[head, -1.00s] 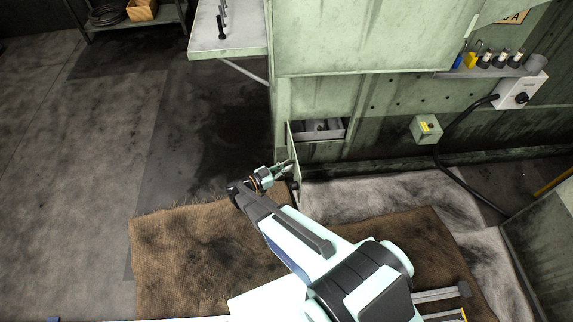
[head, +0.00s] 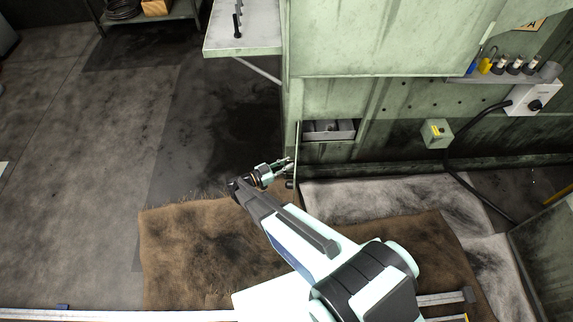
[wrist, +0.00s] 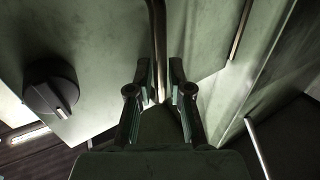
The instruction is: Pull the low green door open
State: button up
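The low green door (head: 297,165) stands swung out from the cabinet, nearly edge-on in the head view and about square to the front. The opening behind it shows a grey box-like interior (head: 328,130). My gripper (head: 288,163) is on the left side of the door, close to its outer part. In the wrist view, the door face carries a black knob (wrist: 50,88) at left and a vertical metal bar handle (wrist: 158,40). My gripper (wrist: 160,75) has its fingers apart, one on each side of the bar's lower end. Small gaps show; contact is unclear.
A green shelf (head: 245,35) juts out above left of my gripper. A small switch box (head: 436,133) and a cable (head: 452,165) are on the wall at right. Brown matting (head: 185,250) lies below. The floor at left is clear.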

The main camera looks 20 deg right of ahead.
dwell(0.3)
jog(key=a, duration=0.4)
jog(key=s+a, duration=0.1)
jog(key=a, duration=0.3)
jog(key=s+a, duration=0.1)
jog(key=a, duration=0.3)
jog(key=shift+d, duration=0.1)
